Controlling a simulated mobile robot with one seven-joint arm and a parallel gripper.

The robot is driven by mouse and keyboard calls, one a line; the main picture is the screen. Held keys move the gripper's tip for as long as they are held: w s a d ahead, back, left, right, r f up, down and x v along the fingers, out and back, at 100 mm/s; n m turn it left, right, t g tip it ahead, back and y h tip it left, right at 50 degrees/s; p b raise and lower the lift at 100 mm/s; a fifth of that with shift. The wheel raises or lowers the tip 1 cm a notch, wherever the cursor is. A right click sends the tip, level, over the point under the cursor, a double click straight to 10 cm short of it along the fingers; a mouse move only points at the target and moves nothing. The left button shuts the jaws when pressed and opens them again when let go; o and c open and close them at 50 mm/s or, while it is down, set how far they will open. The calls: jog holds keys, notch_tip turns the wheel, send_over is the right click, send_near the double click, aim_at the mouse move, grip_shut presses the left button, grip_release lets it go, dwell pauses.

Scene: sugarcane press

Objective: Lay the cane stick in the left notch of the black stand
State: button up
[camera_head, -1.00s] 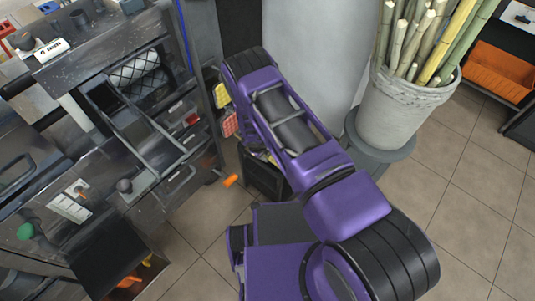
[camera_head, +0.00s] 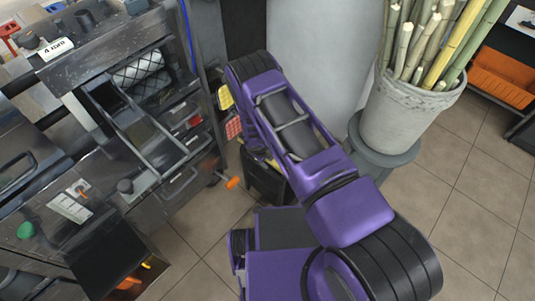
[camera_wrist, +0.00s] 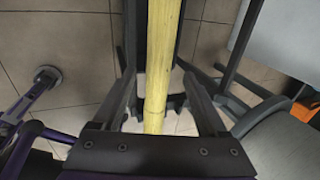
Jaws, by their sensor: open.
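A yellow cane stick (camera_wrist: 164,45) runs down the middle of the wrist view, from the top edge to my gripper's palm. My gripper (camera_wrist: 160,82) is open, with one dark finger on each side of the stick and visible gaps between. Dark frame parts (camera_wrist: 133,35) flank the stick beyond the fingers. They look like the black stand, but I cannot tell which notch is which or whether the stick rests in one. In the head view my purple arm hides the gripper and the stick. A dark frame (camera_head: 264,182) shows partly behind the arm.
A grey bucket (camera_head: 410,118) full of cane sticks stands on a grey round base (camera_head: 385,155) at the right. An orange bin (camera_head: 497,75) is at the far right. Tiled floor is clear at the lower right.

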jog(key=p+v, duration=0.3)
jog(key=v, duration=1.4)
jog(key=shift+r, duration=0.15)
